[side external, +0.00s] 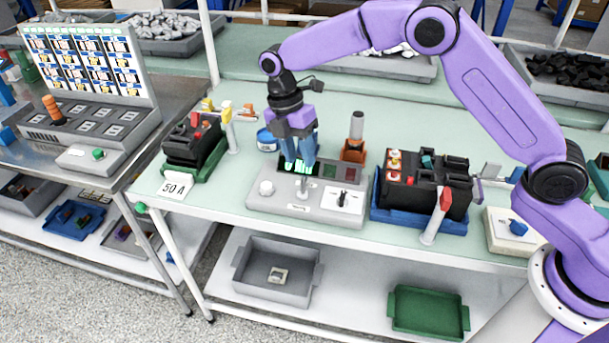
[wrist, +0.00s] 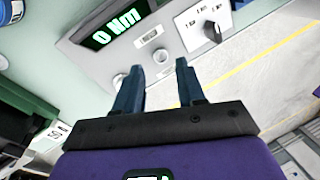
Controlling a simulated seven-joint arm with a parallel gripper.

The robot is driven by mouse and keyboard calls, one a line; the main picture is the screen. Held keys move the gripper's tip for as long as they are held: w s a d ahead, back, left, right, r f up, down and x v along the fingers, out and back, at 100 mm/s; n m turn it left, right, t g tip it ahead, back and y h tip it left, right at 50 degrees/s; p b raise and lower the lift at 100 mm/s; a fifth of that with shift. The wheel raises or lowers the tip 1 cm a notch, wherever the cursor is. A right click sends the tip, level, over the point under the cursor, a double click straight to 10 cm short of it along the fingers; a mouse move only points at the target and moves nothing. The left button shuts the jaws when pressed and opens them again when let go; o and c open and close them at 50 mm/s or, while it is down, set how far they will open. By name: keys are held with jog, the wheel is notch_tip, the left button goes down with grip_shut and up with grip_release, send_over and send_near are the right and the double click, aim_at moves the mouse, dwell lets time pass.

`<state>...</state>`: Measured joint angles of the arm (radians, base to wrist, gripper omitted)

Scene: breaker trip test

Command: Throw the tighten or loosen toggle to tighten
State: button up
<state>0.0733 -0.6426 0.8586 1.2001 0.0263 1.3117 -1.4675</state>
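A grey tester panel (side external: 324,213) stands on the bench, and it also fills the upper wrist view (wrist: 75,48). The plate's markings are too small to read, so I cannot tell which side the toggle is thrown to. My gripper (side external: 298,168) is above the panel's middle, left of the toggle and apart from it. In the wrist view its two blue fingers (wrist: 158,65) are spread with nothing between them.
The panel's display (wrist: 115,25) reads 0 Nm. A black breaker in a blue tray (side external: 405,220) stands close right; another black breaker (side external: 192,142) is left.

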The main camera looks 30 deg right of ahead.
aim_at(304, 176)
jog(key=x, duration=0.6)
jog(key=shift+s+f, duration=0.1)
jog(key=shift+f, duration=0.15)
grip_shut()
